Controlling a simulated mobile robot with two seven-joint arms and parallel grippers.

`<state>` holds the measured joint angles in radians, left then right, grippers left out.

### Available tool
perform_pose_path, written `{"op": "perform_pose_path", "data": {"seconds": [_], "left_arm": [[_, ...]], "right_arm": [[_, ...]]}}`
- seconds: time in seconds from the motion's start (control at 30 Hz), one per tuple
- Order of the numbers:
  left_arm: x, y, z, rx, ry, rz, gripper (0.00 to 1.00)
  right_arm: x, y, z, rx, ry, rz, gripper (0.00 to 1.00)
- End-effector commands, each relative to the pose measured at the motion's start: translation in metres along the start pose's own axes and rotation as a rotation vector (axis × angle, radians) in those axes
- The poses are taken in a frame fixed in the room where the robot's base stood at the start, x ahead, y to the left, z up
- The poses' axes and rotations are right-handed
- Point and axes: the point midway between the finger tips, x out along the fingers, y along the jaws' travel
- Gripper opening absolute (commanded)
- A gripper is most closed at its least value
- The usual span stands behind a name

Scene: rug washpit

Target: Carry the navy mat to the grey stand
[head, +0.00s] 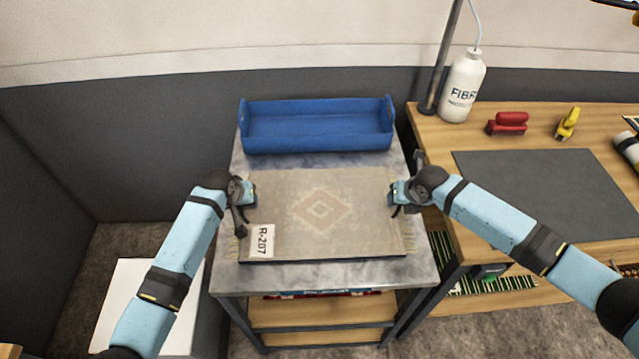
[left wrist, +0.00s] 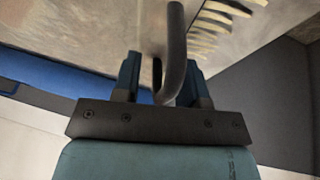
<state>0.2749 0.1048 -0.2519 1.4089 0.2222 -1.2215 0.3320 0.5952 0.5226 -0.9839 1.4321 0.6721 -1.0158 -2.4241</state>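No mat that is plainly navy shows. A beige, worn rug (head: 350,190) with a faded red diamond and an R-207 tag lies flat on a grey-topped stand (head: 225,275); a thin dark edge shows under its front side. My left gripper (head: 243,192) is at the rug's left edge. In the left wrist view its fingers (left wrist: 163,85) stand apart on either side of a grey bent handle (left wrist: 175,45), with a gap beside it. My right gripper (head: 402,194) is at the rug's right edge; its fingers are too small to judge.
A blue tray (head: 318,142) stands behind the rug. On the right is a wooden bench with a dark grey mat (head: 550,185), a white bottle (head: 463,88), a red tool (head: 508,123) and a yellow tool (head: 567,123). A white box (head: 125,290) stands at lower left.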

Motion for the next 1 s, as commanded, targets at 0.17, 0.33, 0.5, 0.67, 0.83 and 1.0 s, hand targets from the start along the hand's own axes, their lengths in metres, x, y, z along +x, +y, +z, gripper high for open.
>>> {"op": "perform_pose_path", "data": {"seconds": [0.17,0.33,0.5,0.67,0.83,1.0], "left_arm": [[-0.008,0.001,0.000,0.001,0.001,0.002,0.39],[-0.038,0.001,0.000,0.001,0.003,0.002,0.39],[-0.076,0.001,-0.001,0.001,0.004,0.002,0.39],[-0.103,0.000,0.000,0.000,0.003,0.001,0.39],[-0.118,-0.001,0.000,0.000,0.001,-0.001,0.39],[-0.120,-0.001,0.000,0.000,-0.001,-0.001,0.39]], "right_arm": [[0.000,0.001,0.000,0.000,0.000,0.001,0.37],[0.000,0.001,0.000,0.001,0.000,0.002,0.37],[0.000,0.001,0.000,0.001,0.000,0.002,0.37],[0.000,0.001,0.000,0.001,0.000,0.002,0.37],[-0.001,0.001,0.000,0.001,0.000,0.002,0.37],[-0.015,0.000,0.001,-0.001,-0.003,0.002,0.37]]}}
